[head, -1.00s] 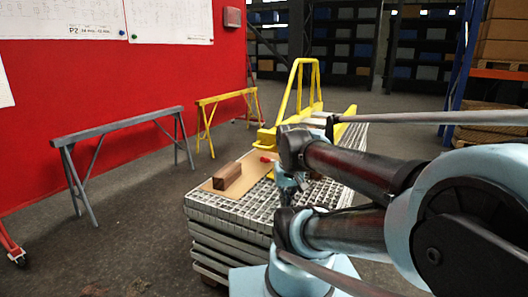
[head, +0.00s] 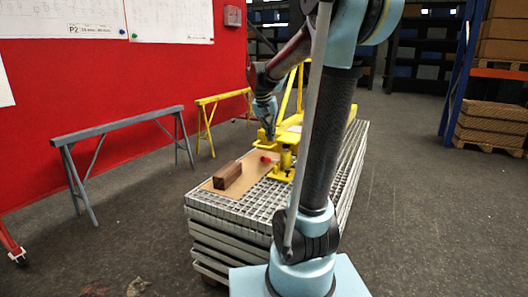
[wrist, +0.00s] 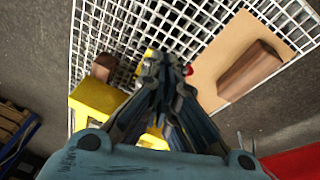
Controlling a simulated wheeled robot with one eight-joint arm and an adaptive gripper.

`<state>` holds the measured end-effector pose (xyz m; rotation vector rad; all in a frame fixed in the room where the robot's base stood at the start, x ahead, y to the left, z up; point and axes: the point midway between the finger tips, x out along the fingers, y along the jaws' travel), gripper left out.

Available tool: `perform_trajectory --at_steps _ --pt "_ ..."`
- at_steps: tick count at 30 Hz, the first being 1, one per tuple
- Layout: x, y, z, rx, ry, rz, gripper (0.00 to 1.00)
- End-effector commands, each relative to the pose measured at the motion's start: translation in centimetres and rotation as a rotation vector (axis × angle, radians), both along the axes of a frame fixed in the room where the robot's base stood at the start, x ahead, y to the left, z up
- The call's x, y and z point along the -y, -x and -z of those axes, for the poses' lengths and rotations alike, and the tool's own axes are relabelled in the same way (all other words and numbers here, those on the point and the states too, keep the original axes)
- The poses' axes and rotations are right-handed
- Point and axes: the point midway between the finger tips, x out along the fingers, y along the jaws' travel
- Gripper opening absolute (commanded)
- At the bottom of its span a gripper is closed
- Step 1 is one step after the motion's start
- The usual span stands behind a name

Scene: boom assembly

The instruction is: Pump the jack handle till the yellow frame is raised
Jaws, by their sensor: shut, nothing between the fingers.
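The yellow frame (head: 291,127) stands on the grating stack, its upright bars partly hidden behind my arm. A small yellow jack-like part (head: 284,160) with a red knob (head: 265,159) sits at its near end. My gripper (head: 269,136) points down just above and left of this part, shut and empty. In the wrist view the shut fingers (wrist: 167,60) cover part of the yellow piece, with the red knob (wrist: 188,70) just right of the tips and the yellow frame (wrist: 95,100) at left. I cannot make out the jack handle clearly, nor whether the fingers touch anything.
A brown wooden block (head: 227,175) lies on a cardboard sheet (head: 246,190) on the grating (head: 258,208). A grey trestle (head: 110,130) and a yellow trestle (head: 222,97) stand at left by the red wall. The floor at right is clear.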

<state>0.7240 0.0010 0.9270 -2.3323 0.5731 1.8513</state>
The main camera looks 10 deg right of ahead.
Motion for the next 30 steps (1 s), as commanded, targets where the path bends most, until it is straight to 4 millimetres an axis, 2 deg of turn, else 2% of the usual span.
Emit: perform_trajectory --at_steps 1,6,9,13,19,30 --pt "-0.4 -1.9 -0.2 0.005 0.007 0.015 0.00" --pt "-1.3 -7.3 -0.6 0.025 0.031 0.075 0.00" --pt "-1.9 -10.1 -0.5 0.037 0.044 0.105 0.00" --pt "-2.5 -12.8 -0.3 0.050 0.056 0.138 0.00" --pt "-2.9 -14.6 -0.1 0.060 0.064 0.161 0.00" --pt "-2.9 -14.8 0.0 0.060 0.065 0.163 0.00"
